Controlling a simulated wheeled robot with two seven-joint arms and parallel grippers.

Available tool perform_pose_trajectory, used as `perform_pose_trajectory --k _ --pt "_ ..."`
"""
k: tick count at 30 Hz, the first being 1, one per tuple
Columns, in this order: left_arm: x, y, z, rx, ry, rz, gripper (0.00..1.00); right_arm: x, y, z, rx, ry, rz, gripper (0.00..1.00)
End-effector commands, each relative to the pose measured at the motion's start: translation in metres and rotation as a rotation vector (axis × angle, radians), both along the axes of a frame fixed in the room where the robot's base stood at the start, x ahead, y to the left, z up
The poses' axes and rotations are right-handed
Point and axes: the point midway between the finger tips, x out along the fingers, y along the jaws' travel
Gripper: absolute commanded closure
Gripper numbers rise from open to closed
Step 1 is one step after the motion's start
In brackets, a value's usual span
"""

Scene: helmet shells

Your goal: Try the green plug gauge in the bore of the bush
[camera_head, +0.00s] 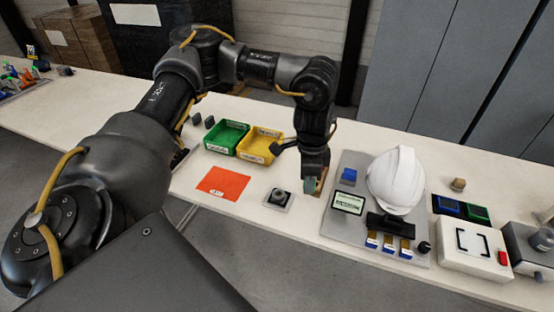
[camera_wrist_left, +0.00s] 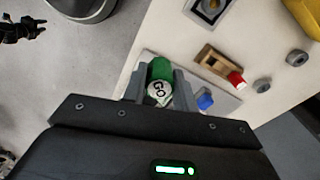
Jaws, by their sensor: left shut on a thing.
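The green plug gauge (camera_wrist_left: 160,72), its end marked "GO", is held between the fingers of my left gripper (camera_wrist_left: 156,91) in the left wrist view. In the head view my left gripper (camera_head: 312,187) is low over the table, right of the bush, and the green of the gauge (camera_head: 310,186) shows at its fingertips. The grey bush (camera_head: 279,195) stands on a small square plate, apart from the gauge. The bush also shows at the top of the left wrist view (camera_wrist_left: 212,4), partly cut off.
A wooden holder (camera_wrist_left: 215,62) with a red piece (camera_wrist_left: 236,79) lies beside the gripper. A grey board (camera_head: 341,225) with a white helmet shell (camera_head: 396,180) is to the right. Green (camera_head: 228,138) and yellow (camera_head: 260,146) bins stand behind; an orange sheet (camera_head: 223,184) lies left.

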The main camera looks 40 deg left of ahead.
Motion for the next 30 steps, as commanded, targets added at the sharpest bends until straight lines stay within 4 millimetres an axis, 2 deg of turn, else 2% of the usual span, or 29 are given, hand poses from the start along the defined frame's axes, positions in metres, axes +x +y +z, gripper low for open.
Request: perform_pose_trajectory --k 1,9,15,20,30 --pt "0.006 0.014 -0.012 -0.001 -0.002 -0.074 0.88 0.001 -0.001 -0.006 -0.001 0.000 0.000 0.64" --pt "0.023 0.084 -0.048 0.020 -0.006 -0.512 0.88 0.005 -0.001 -0.018 -0.001 -0.005 0.000 0.64" --pt "0.025 0.116 -0.062 0.032 0.001 -0.695 0.88 0.005 0.002 -0.022 0.002 -0.007 -0.001 0.64" --pt "0.024 0.124 -0.065 0.035 0.005 -0.748 0.88 0.005 0.006 -0.022 0.007 -0.007 -0.002 0.64" --pt "0.024 0.124 -0.070 0.036 0.004 -0.752 0.88 0.006 0.007 -0.030 0.009 -0.007 -0.003 0.64"
